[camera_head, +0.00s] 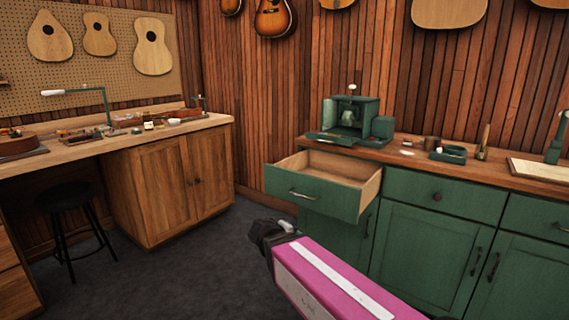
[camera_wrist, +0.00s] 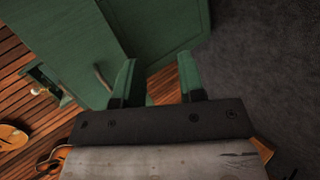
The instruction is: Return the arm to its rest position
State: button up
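My arm reaches in from the bottom right of the head view, its magenta and white link (camera_head: 335,285) in front of the green cabinets. My gripper (camera_head: 262,238) is the dark end of that arm, just below and in front of the open drawer. In the wrist view my gripper (camera_wrist: 158,75) shows two green-tinted fingers standing apart with nothing between them. The green cabinet (camera_wrist: 150,25) lies beyond them, with dark floor at the right.
A green drawer (camera_head: 312,194) is pulled out above my gripper; its visible inside looks empty. The counter holds a green box-shaped machine (camera_head: 350,115) and small items. A workbench (camera_head: 170,135) and black stool (camera_head: 68,200) stand left. Dark floor (camera_head: 180,270) is clear between.

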jog(key=s+d+f+m+g+y, duration=0.3)
jog(key=d+f+m+y, duration=0.1)
jog(key=d+f, duration=0.2)
jog(key=s+d+f+m+g+y, duration=0.3)
jog(key=d+f+g+y, duration=0.1)
jog(key=d+f, duration=0.3)
jog(key=shift+s+d+f+m, duration=0.2)
jog(key=shift+s+d+m, duration=0.2)
jog(key=shift+d, duration=0.85)
